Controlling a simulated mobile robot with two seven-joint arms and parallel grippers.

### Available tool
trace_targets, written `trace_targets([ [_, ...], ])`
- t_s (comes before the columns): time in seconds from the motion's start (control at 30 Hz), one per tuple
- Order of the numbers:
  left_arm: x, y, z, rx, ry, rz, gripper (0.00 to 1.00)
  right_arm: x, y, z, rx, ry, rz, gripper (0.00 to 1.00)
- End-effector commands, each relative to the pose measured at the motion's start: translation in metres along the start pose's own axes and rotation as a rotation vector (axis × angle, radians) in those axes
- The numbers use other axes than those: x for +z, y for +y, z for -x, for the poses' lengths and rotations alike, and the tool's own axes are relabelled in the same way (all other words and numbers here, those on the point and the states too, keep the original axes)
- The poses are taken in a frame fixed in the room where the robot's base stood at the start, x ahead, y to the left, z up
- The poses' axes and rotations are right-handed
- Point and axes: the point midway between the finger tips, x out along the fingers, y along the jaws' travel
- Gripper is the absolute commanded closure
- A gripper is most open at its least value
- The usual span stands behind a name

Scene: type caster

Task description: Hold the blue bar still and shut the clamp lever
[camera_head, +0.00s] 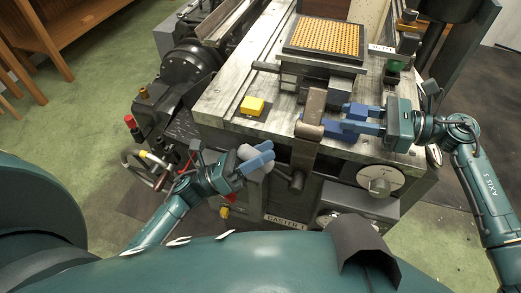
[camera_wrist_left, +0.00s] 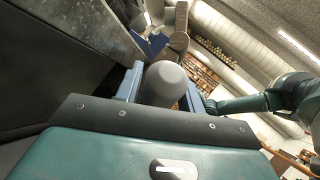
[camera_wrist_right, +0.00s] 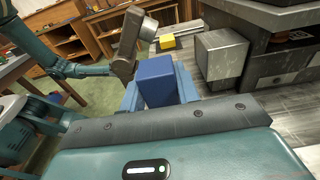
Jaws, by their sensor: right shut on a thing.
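The dark blue bar (camera_head: 333,130) lies on the machine's bed beside the brown-grey clamp (camera_head: 314,103). My right gripper (camera_head: 358,121) comes from the right and is shut on it; in the right wrist view the bar (camera_wrist_right: 157,82) stands between both fingers. The lever's grey rounded knob (camera_head: 252,166) is at the machine's front edge, partly hidden by my left gripper (camera_head: 255,157). In the left wrist view the knob (camera_wrist_left: 165,84) sits between that gripper's spread fingers. I cannot tell whether they touch it. The lever's shaft is mostly hidden.
A yellow block (camera_head: 252,106) lies on the bed left of the clamp. A tray of gold-coloured pieces (camera_head: 322,40) stands at the back. A round dial (camera_head: 380,181) is on the front at right. A red-tipped handle (camera_head: 131,122) stands out at left.

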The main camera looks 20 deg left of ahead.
Motion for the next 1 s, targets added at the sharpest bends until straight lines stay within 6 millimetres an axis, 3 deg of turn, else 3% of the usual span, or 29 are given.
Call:
trace_targets([
  [0.13, 0.002, 0.000, -0.001, -0.001, -0.003, -0.002, 0.50, 0.000, 0.000, 0.000, 0.000, 0.000, 0.000, 0.92],
  [0.47, 0.003, 0.001, 0.006, 0.001, -0.004, -0.002, 0.50, 0.000, 0.000, 0.000, 0.000, 0.000, 0.000, 0.92],
  [1.0, 0.002, 0.001, 0.106, 0.001, -0.003, -0.001, 0.50, 0.000, 0.000, 0.000, 0.000, 0.000, 0.000, 0.92],
])
